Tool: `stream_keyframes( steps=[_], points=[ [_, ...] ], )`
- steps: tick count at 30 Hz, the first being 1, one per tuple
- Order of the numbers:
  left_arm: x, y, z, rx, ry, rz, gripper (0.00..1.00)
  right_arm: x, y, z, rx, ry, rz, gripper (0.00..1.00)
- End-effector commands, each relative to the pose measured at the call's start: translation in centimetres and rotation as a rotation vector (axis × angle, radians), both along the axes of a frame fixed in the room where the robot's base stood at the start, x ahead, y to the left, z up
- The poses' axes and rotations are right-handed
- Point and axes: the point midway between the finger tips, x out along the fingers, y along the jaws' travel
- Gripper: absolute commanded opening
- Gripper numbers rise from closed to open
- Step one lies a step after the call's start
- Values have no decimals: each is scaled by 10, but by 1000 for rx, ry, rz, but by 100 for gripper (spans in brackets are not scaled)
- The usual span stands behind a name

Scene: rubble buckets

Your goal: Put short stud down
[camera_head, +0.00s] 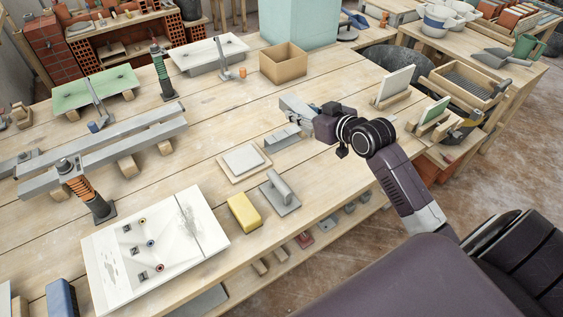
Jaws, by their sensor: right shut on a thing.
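My right gripper (318,117) is over the wooden workbench (330,75), right of its middle, with its arm coming in from the lower right. It is shut on the short stud (295,106), a light grey metal piece pointing left from the jaws. The fingertips are small and partly hidden by the wrist. The stud looks close to the bench top, but I cannot tell whether it touches. A grey metal piece (282,139) shows just below it. My left gripper is not in view.
A cardboard box (284,63) stands behind the gripper. A pale square tile (244,160), a grey trowel (280,193) and a yellow sponge (244,213) lie nearer. Long grey bars (110,140) rest on blocks at left. Upright panels (397,84) stand at right. Bare bench lies left of the gripper.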

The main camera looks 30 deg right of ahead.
Motion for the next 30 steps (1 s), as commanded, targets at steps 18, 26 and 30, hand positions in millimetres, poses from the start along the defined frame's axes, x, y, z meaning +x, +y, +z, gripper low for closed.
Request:
stream_keyframes(
  steps=[18, 26, 30],
  points=[
    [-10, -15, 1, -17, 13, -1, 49, -1, -2, -144, 0, 2, -3, 2],
    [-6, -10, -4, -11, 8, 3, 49, -1, -1, -171, 0, 3, -2, 2],
    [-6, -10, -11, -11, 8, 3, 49, 0, -1, -191, 0, 1, -1, 2]
  ],
)
